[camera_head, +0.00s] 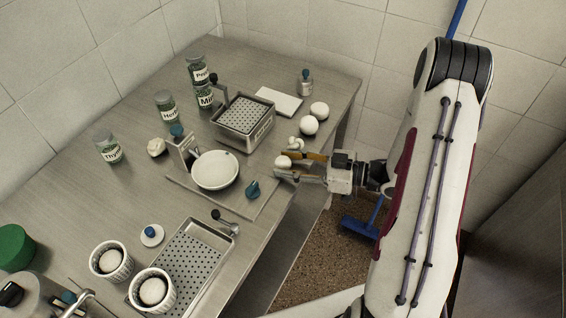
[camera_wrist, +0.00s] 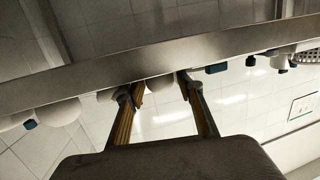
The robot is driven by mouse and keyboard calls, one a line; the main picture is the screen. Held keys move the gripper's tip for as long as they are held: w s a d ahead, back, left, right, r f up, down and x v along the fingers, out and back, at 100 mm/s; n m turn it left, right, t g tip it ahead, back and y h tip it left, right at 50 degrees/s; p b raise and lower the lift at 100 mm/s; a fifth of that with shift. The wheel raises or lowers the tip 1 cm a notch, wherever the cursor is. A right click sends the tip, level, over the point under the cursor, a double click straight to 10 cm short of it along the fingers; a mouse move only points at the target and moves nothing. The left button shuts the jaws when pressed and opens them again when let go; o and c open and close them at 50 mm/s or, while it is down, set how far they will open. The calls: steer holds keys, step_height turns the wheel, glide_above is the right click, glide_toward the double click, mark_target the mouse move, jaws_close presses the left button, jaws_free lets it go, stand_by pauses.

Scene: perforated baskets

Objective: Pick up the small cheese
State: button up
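Several white rounded pieces that look like cheeses lie near the table's right edge. A small one (camera_head: 283,162) sits at the fingertips of my gripper (camera_head: 284,167), partly hidden by the fingers. Another small white piece (camera_head: 295,143) lies just behind it, and two larger ones (camera_head: 309,125) (camera_head: 319,109) are farther back. My gripper reaches in from the right at the table edge, its fingers spread apart. In the wrist view a white piece (camera_wrist: 160,83) shows between the open fingertips (camera_wrist: 161,84). I cannot tell whether the fingers touch it.
A white bowl (camera_head: 215,170) on a scale stands left of my gripper. A perforated metal basket (camera_head: 245,114) stands behind, and a perforated tray (camera_head: 185,262) lies at the front. Two white ribbed moulds (camera_head: 110,275) (camera_head: 152,305) are at front left. Jars line the back left.

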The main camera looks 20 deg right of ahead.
mark_target(289, 162)
steer(key=c, duration=0.8)
steer(key=shift+r, duration=0.15)
steer(key=shift+r, duration=4.85)
